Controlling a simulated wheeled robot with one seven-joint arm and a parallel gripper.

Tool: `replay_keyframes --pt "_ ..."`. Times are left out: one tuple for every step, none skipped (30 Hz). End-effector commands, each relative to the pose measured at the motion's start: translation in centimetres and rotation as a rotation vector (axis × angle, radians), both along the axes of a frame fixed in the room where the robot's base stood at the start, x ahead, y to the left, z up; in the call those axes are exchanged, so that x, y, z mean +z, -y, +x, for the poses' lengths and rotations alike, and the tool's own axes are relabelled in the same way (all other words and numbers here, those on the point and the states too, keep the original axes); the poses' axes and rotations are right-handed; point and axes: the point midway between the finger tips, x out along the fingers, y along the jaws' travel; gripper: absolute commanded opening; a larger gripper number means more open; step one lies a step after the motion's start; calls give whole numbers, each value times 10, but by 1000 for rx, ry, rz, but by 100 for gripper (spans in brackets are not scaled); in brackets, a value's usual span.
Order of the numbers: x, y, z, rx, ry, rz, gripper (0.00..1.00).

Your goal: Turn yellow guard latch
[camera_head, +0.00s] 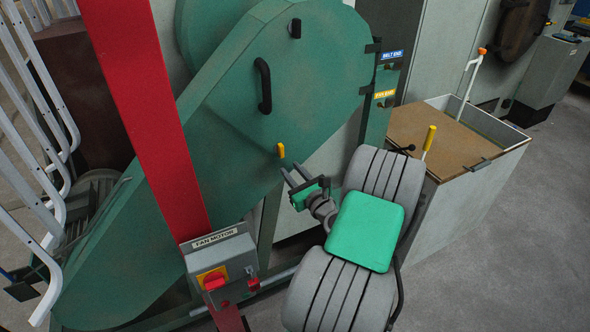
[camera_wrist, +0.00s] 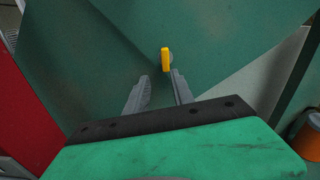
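The yellow guard latch (camera_head: 281,151) is a small upright tab on the lower part of the green guard door (camera_head: 300,80). It also shows in the wrist view (camera_wrist: 165,60), just beyond my fingertips and nearer the right finger. My gripper (camera_head: 290,174) is close below the latch in the head view. In the wrist view my two fingers (camera_wrist: 160,84) stand apart with nothing between them. I cannot tell whether the right fingertip touches the latch.
The door carries a black handle (camera_head: 263,86) and a dark knob (camera_head: 295,28). A red post (camera_head: 145,100) and a fan motor switch box (camera_head: 219,265) stand left of my arm. A wooden-topped bin (camera_head: 440,135) with a yellow-handled lever (camera_head: 429,139) is at right.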

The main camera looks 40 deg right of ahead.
Motion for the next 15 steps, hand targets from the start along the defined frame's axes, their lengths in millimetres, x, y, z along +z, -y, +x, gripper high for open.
replay_keyframes --pt "4 4 -1 -21 31 62 29" --pt "6 6 -1 -29 45 91 29" --pt "7 8 -1 -36 56 116 29" --pt "7 9 0 -38 61 127 29" --pt "8 9 1 -39 63 133 29" --pt "7 10 3 -38 63 135 29" --pt "7 10 6 -38 62 133 29" --pt "7 11 9 -38 62 132 29" --pt "8 12 14 -36 62 132 29" --pt "8 13 18 -36 62 130 29" --pt "7 14 22 -35 61 130 29" --pt "8 15 28 -35 62 130 29" --pt "8 17 32 -36 60 128 29" --pt "8 18 37 -35 61 130 29" --pt "7 20 42 -34 59 130 29"
